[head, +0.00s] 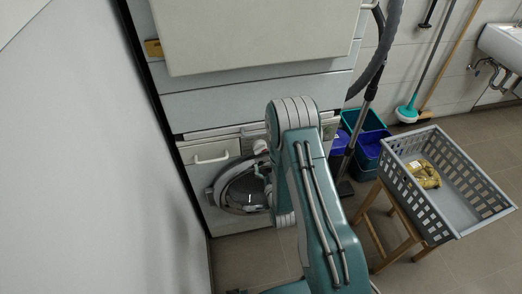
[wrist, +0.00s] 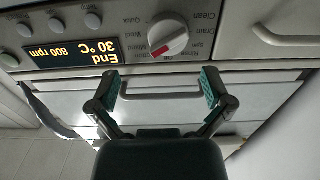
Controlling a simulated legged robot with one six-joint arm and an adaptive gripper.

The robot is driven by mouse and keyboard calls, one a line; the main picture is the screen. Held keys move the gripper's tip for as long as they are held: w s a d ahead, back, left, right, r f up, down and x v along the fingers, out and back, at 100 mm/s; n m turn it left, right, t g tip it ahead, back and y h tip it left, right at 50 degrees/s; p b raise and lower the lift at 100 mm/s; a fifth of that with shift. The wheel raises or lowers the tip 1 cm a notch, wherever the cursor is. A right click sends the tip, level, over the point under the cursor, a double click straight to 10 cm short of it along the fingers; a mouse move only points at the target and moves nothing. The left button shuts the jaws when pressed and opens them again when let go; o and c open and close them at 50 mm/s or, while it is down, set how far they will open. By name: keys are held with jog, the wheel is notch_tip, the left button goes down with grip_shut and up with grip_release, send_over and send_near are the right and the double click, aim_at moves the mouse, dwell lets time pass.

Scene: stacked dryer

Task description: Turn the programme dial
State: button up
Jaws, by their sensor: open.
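The programme dial (wrist: 163,35) is a round white knob with a raised grip bar and a red mark. It sits on the washer's control panel at the top of the wrist view, which shows the panel upside down. In the head view the dial (head: 260,147) is small beside my arm. My gripper (wrist: 160,87) is open in the wrist view, with its two teal-padded fingers wide apart and nothing between them. The dial lies beyond the fingertips, roughly centred between them in the picture, and appears untouched. My arm hides much of the panel in the head view.
A lit display (wrist: 72,50) reads End, 30 °C and 800 rpm beside the dial. A drawer handle (wrist: 160,90) lies behind the fingers. The round washer door (head: 243,190) is below the panel. A grey basket (head: 455,215) on a wooden stool stands at right.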

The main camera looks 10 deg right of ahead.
aim_at(259, 149)
jog(key=w, duration=0.2)
jog(key=w+a, duration=0.1)
jog(key=w, duration=0.3)
jog(key=shift+w+a, duration=0.3)
jog(key=shift+a, duration=0.05)
jog(key=shift+w+d, duration=0.1)
jog(key=shift+w, duration=0.15)
jog(key=shift+d, duration=0.45)
jog(key=shift+a, duration=0.1)
jog(key=c, duration=0.9)
jog(key=shift+a, duration=0.2)
jog(key=shift+c, duration=0.7)
